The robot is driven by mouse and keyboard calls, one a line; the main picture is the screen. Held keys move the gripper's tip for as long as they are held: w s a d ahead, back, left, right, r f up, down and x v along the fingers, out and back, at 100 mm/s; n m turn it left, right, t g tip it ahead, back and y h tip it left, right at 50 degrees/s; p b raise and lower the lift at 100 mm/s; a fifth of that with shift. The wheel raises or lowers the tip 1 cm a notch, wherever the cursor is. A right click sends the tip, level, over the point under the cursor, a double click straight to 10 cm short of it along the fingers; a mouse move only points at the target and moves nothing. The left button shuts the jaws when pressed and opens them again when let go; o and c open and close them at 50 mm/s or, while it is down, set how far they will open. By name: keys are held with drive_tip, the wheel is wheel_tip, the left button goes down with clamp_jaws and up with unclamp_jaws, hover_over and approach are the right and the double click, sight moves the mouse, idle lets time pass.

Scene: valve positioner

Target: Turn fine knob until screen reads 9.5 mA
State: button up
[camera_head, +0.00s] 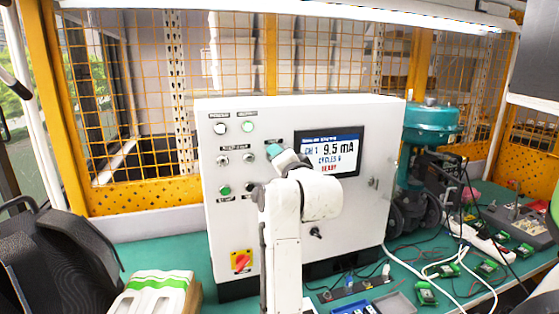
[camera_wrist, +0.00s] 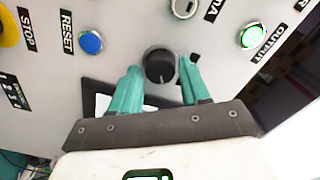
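The screen (camera_head: 330,154) on the white control cabinet reads CH 1, 9.5 mA, with a cycles line and red text below. A round black knob (camera_wrist: 160,65) with a pointer mark shows in the wrist view; no label on it is readable there. My gripper (camera_wrist: 163,78) has its teal fingers on either side of this knob, with a gap visible on the right side and the left finger very close to it. Contact is not clear. In the head view my gripper (camera_head: 274,151) is at the panel left of the screen, and my arm hides the knob.
A blue reset button (camera_wrist: 91,42) and a green output button (camera_wrist: 251,36) flank the knob. A red rotary switch (camera_head: 241,261) is low on the cabinet. A teal valve actuator (camera_head: 431,118) stands to the right. Cables and small green boards clutter the bench's right side.

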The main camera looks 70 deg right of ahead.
drive_tip(key=shift+o, duration=1.2)
drive_tip(key=p+v, duration=0.3)
drive_tip(key=v, duration=0.7)
drive_tip(key=shift+s+a, duration=0.2)
drive_tip(key=shift+s, duration=0.1)
drive_tip(key=shift+p, duration=0.3)
